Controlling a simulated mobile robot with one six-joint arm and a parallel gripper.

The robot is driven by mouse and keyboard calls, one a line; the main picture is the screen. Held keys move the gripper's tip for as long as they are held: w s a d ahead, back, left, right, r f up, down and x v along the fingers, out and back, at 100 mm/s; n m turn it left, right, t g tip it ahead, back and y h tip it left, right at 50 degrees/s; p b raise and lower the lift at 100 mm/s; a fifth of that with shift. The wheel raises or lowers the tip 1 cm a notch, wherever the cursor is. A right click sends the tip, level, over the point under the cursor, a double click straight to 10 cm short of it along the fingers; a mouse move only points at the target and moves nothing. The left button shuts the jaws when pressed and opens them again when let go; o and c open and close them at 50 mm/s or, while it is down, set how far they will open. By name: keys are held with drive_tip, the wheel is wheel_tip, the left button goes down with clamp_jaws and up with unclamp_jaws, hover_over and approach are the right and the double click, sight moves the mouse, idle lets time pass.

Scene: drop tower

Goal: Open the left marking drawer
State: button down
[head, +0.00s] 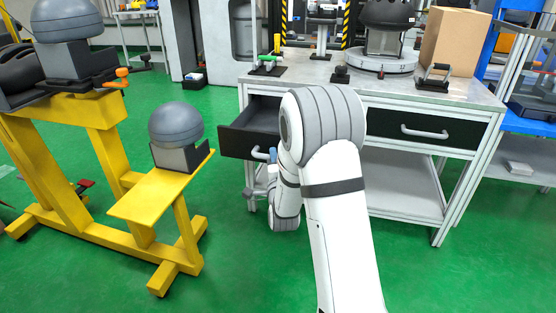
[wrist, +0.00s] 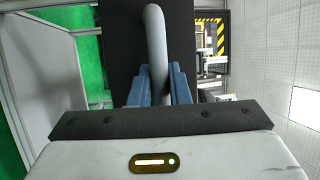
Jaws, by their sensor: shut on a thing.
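The left marking drawer (head: 236,139) is black and sits under the left part of the grey workbench top (head: 310,73). It stands pulled out, with its dark inside showing. Its light grey bar handle (head: 259,154) is on the drawer front, partly hidden by my arm in the head view. In the wrist view the handle (wrist: 155,45) runs between the two blue fingers of my gripper (wrist: 159,84), which are shut on it. The black drawer front (wrist: 124,40) lies behind the handle. In the head view my gripper is mostly hidden behind my wrist.
The right drawer (head: 424,130) is shut. A yellow stand (head: 150,200) with a grey dome headform (head: 176,124) stands left of the open drawer. A cardboard box (head: 453,42) and a dark helmet on a round base (head: 384,60) stand on the bench. Green floor lies between stand and bench.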

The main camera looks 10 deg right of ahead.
drive_tip(key=c, duration=1.4)
unclamp_jaws()
drive_tip(key=shift+d, duration=0.2)
drive_tip(key=shift+o, duration=0.2)
drive_tip(key=s+f+p, duration=0.1)
drive_tip(key=s, duration=0.6)
drive_tip(key=shift+s+a+f, duration=0.2)
drive_tip(key=shift+s+a, duration=0.15)
drive_tip(key=shift+a, duration=0.05)
